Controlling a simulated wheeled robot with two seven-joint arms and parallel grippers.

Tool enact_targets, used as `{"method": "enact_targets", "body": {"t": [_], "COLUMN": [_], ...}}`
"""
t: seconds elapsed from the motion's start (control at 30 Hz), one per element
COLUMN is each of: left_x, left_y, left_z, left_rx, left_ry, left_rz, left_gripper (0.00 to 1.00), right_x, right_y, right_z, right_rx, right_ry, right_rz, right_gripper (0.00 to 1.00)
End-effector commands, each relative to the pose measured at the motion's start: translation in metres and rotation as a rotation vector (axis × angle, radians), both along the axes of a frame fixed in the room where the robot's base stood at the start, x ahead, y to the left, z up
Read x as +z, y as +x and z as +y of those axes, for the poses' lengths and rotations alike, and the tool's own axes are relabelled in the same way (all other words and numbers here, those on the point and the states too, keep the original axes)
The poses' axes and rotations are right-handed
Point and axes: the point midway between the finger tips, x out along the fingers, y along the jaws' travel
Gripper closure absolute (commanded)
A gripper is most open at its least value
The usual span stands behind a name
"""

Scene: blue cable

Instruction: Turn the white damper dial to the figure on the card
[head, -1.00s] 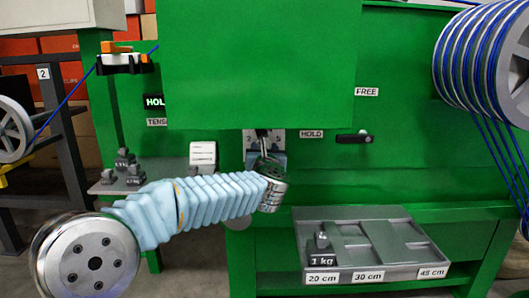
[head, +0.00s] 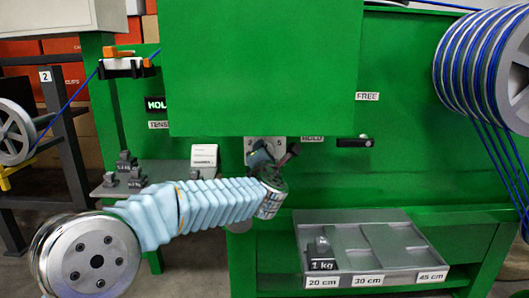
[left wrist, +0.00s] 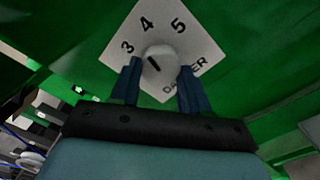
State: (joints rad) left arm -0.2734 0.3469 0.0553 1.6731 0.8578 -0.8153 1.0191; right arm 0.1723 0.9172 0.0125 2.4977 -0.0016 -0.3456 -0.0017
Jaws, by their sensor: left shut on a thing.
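The white damper dial (left wrist: 163,66) sits on a white plate (left wrist: 191,43) marked 3, 4 and 5 in the left wrist view. Its black line slants to the upper left, toward the side of the 3 and 4; I cannot tell the exact figure. My left gripper (left wrist: 157,88) is shut on the dial, one blue finger on each side. My right gripper is out of view.
A green overhanging panel (head: 262,70) is just above the plate. A black lever (head: 354,142) sticks out to the right, below the FREE label. Small weights (head: 126,163) stand on the left shelf. A grey tray (head: 350,216) lies below right.

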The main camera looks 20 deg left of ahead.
Motion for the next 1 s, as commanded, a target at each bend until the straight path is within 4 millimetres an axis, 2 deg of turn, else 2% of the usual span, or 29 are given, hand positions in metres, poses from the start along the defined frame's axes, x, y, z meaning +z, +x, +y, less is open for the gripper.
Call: {"method": "enact_targets", "body": {"t": [0.5,1.0], "left_x": [0.003,0.002], "left_y": [0.000,0.000], "left_z": [0.000,0.000], "left_rx": [-0.002,-0.002], "left_ry": [0.409,0.551], "left_rz": [0.117,0.156], "left_gripper": [0.85,0.85], "right_x": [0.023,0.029], "right_y": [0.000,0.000], "right_z": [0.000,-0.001], "right_rx": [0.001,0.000], "right_ry": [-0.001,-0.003], "right_rz": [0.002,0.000], "right_gripper": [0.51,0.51]}}
